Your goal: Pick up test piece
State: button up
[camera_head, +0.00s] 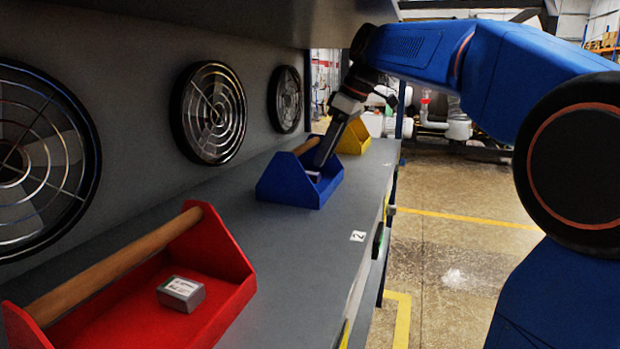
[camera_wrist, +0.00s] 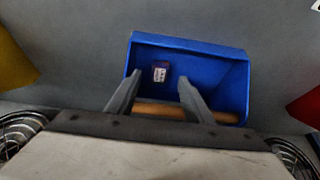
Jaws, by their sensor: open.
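A small test piece with a white label (camera_wrist: 160,72) lies in the blue tray (camera_wrist: 205,50) in the wrist view, near its upper left corner. In the head view the blue tray (camera_head: 285,190) stands mid-shelf, and the piece in it is mostly hidden by my gripper (camera_head: 318,165). My gripper reaches down into the blue tray. In the wrist view my gripper (camera_wrist: 160,77) is open, with the piece showing between its two fingertips and nothing held. A grey block with a white label (camera_head: 181,293) lies in the red tray (camera_head: 225,260).
A wooden handle (camera_wrist: 165,111) spans the blue tray, close to my fingers. A yellow tray (camera_head: 355,138) stands behind the blue one, and the red tray is nearest. Round fans (camera_head: 210,113) line the wall at left. The shelf (camera_head: 300,240) is clear between the red and blue trays.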

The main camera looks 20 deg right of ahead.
aim_at(311, 173)
jog(key=shift+w+a, duration=0.25)
jog(key=shift+a, duration=0.05)
jog(key=shift+a+x, duration=0.1)
jog(key=shift+x, duration=1.25)
jog(key=shift+a+x, duration=0.15)
jog(key=shift+x, duration=1.15)
jog(key=shift+w+r, duration=0.15)
grip_shut()
